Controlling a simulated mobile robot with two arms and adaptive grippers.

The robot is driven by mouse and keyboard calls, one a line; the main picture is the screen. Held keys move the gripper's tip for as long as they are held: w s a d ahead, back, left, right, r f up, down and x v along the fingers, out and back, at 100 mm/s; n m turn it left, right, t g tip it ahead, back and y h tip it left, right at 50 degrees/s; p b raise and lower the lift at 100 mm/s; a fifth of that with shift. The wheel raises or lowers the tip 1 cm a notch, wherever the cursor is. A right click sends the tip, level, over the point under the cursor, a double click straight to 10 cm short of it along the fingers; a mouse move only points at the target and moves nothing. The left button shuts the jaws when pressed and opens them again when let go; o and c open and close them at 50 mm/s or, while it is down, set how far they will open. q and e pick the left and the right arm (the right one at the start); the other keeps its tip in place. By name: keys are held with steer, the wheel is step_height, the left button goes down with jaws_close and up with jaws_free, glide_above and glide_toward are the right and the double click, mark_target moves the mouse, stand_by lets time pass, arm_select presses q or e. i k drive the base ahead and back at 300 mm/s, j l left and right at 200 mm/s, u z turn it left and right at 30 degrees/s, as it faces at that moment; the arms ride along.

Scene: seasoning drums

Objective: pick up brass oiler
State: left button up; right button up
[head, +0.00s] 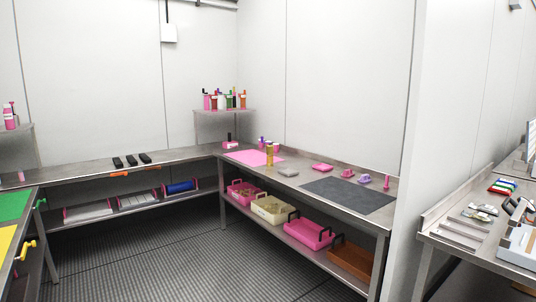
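A small upright brass-coloured item (269,157), which looks like the oiler, stands on the steel bench (300,165) along the right wall. It is at the right edge of a pink mat (250,158). It is too small and far off to make out a spout or handle. Small purple and pink items stand close behind it. Neither of my grippers shows in the head view.
Grey mat (350,195) and small pink items lie farther right on that bench. Coloured bins (308,233) fill its lower shelf. Bottles (225,99) stand on a raised corner shelf. The dark ribbed floor (180,255) is clear. A wall end (425,140) stands at right.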

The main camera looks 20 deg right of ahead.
mark_target(270, 150)
steer(key=i+l+z, duration=0.1)
steer(key=i, duration=1.3)
steer(key=i+z, duration=0.15)
steer(key=i, duration=0.6)
steer(key=i+z, duration=0.1)
steer(key=i, duration=0.6)
steer(key=i+j+z, duration=0.1)
steer(key=i, duration=0.6)
steer(key=i+j, duration=0.15)
steer(key=i, duration=0.55)
steer(key=l+z, duration=0.05)
